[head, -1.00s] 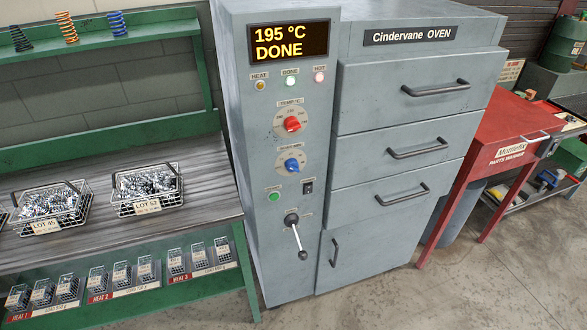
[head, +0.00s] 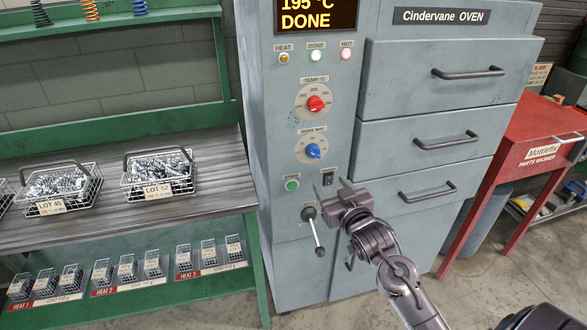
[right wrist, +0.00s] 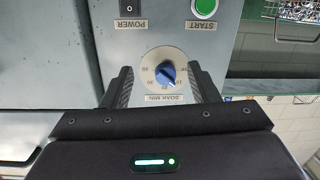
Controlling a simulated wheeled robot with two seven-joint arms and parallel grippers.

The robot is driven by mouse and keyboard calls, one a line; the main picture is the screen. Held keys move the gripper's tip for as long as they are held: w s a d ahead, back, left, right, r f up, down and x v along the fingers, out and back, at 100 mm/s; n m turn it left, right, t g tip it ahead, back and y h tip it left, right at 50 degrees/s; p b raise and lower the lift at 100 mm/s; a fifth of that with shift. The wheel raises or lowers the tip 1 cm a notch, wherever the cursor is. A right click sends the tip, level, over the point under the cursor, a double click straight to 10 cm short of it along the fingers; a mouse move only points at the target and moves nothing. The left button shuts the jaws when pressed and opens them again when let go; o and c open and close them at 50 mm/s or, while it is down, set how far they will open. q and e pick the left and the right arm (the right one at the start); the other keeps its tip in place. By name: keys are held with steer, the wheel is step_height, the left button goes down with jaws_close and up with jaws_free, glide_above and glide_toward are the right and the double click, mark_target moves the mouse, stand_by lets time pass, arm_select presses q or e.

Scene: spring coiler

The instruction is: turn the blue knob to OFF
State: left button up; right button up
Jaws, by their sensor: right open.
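The blue knob (head: 313,151) sits on a round pale dial on the oven's control panel, below the red TEMP knob. In the right wrist view the blue knob (right wrist: 166,75) shows upside down on its dial, with the label SOAK MIN and number marks around it. My right gripper (head: 327,187) is open, below and a little right of the blue knob in the head view. In the right wrist view its two fingers (right wrist: 163,88) lie either side of the dial, apart from the knob and empty. My left gripper is not in view.
The red knob (head: 316,104) is above the blue one. A green START button (head: 292,184), a black POWER switch (head: 328,178) and a lever (head: 314,228) are below it. Oven drawers (head: 430,80) with protruding handles are to the right. Wire baskets (head: 160,178) stand on the bench at left.

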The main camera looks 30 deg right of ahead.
steer(key=t, duration=0.1)
glide_toward(316, 155)
steer(key=w, duration=0.3)
steer(key=w+d+p, duration=0.1)
steer(key=w, duration=0.5)
steer(key=shift+d, duration=0.3)
steer(key=shift+c, duration=0.2)
steer(key=c, duration=0.9)
steer(key=shift+n+p, duration=0.35)
steer(key=shift+n, duration=0.15)
steer(key=n+p, duration=0.1)
steer(key=n, duration=0.2)
steer(key=shift+n, duration=0.3)
steer(key=n+p, duration=0.2)
steer(key=n, duration=0.3)
steer(key=shift+a+g, duration=0.1)
steer(key=shift+g, duration=0.2)
steer(key=shift+n, duration=0.3)
